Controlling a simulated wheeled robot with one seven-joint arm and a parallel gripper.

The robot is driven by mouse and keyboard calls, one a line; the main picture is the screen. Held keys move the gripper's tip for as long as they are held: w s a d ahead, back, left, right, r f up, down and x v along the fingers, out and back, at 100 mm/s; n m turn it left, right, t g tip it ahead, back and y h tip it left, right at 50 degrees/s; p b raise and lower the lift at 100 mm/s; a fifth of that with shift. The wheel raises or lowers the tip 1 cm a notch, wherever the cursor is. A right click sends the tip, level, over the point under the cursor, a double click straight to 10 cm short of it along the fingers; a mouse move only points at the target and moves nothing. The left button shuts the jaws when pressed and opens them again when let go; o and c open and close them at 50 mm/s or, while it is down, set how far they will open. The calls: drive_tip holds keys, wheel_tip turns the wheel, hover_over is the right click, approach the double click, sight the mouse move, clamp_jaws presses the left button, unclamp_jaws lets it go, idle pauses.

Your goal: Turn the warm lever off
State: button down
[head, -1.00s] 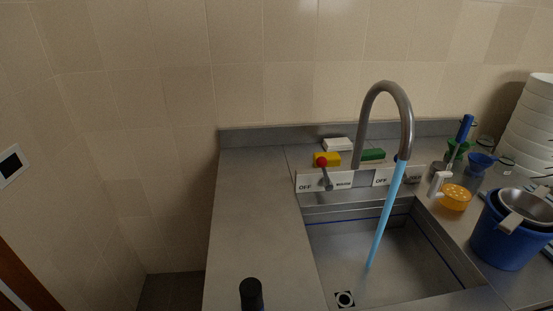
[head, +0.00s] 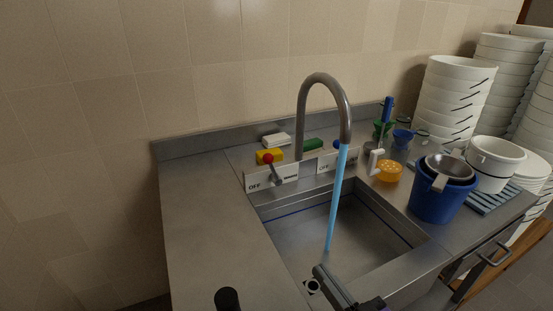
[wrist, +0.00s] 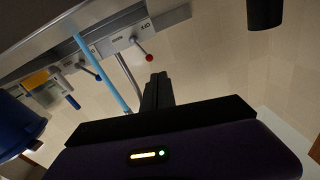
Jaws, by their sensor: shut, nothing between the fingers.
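The warm lever has a red ball (head: 268,158) on a grey stem. It stands at the left control plate (head: 258,180), marked OFF on its left and with a second label to its right. The stem runs from the ball down and right, between the labels. In the wrist view the red ball (wrist: 149,57) lies just beyond my fingertips, apart from them. My gripper (head: 320,271) is at the bottom of the head view, over the sink's front, well short of the lever. In the wrist view my gripper (wrist: 157,76) is shut and empty.
A curved tap (head: 323,82) runs blue water (head: 336,200) into the sink (head: 290,245). A second OFF plate (head: 325,167) sits right of the warm one. A blue bucket (head: 435,203) stands right, a dark cylinder (head: 227,298) front left. The left counter (head: 200,220) is mostly clear.

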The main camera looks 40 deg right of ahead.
sight(270, 157)
drive_tip(key=w+d+r+m+h, duration=0.1)
drive_tip(key=w+d+r+m, duration=0.4)
drive_tip(key=w+d, duration=0.4)
drive_tip(key=w+d+r+m, duration=0.5)
drive_tip(key=w+d, duration=0.3)
drive_tip(key=w, duration=0.2)
drive_tip(key=w+a+f+y+p, duration=0.1)
drive_tip(key=w+f, duration=0.2)
drive_tip(key=w, duration=0.9)
drive_tip(key=shift+f+m+g, duration=0.3)
drive_tip(key=shift+f+g, duration=0.05)
drive_tip(key=shift+g, duration=0.05)
drive_tip(key=shift+w+a+f+n, duration=0.1)
drive_tip(key=shift+w+a+n, duration=0.1)
drive_tip(key=shift+a+n, duration=0.45)
drive_tip(key=shift+w+a+f+n, duration=0.1)
drive_tip(key=shift+w+a+n, duration=0.1)
drive_tip(key=shift+a+n, duration=0.45)
